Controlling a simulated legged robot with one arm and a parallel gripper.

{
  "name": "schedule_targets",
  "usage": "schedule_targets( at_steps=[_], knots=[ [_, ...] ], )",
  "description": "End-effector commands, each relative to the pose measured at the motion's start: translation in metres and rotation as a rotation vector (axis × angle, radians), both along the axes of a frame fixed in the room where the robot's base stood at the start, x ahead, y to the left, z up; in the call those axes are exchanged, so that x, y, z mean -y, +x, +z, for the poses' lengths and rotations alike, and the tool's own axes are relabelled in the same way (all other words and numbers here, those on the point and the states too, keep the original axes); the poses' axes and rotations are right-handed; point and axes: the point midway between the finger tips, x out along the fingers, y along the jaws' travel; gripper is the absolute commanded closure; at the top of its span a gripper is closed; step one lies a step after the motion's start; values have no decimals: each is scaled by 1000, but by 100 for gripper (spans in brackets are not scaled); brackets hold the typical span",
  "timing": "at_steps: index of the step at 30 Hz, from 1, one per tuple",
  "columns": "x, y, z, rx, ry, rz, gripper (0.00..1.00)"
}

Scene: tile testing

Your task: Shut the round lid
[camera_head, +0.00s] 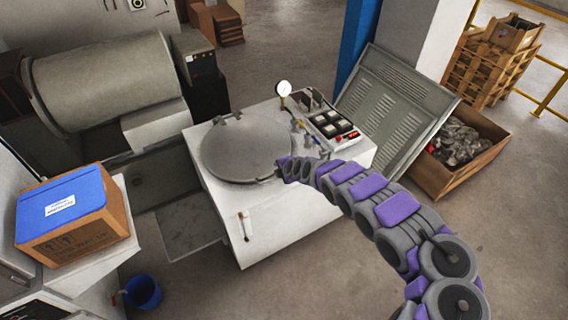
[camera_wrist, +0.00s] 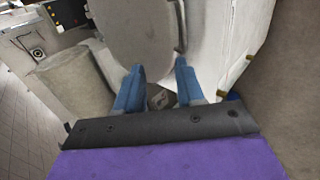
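The round grey lid (camera_head: 245,148) lies over the top of the white machine (camera_head: 262,225) in the head view. It looks nearly flat; I cannot tell whether it is fully seated. It also fills the upper middle of the wrist view (camera_wrist: 140,38). My gripper (camera_head: 281,172) is at the lid's right front edge, at the end of my purple and grey arm. In the wrist view the two blue fingers of my gripper (camera_wrist: 159,72) stand apart, with the lid's edge just beyond their tips. Contact with the lid is unclear.
A pressure gauge (camera_head: 284,89) and a control panel (camera_head: 333,129) stand at the machine's right side. A large grey cylinder (camera_head: 105,82) is at left. A blue-topped box (camera_head: 62,205) and a blue bucket (camera_head: 142,292) are at lower left. The floor in front is clear.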

Motion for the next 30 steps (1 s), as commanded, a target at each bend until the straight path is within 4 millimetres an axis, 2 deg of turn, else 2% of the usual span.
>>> schedule_targets(
  at_steps=[1, 30],
  knots=[
    [1, -2, 7, -3, 1, -2, 62],
    [16, -34, 41, -4, -6, -1, 62]
  ],
)
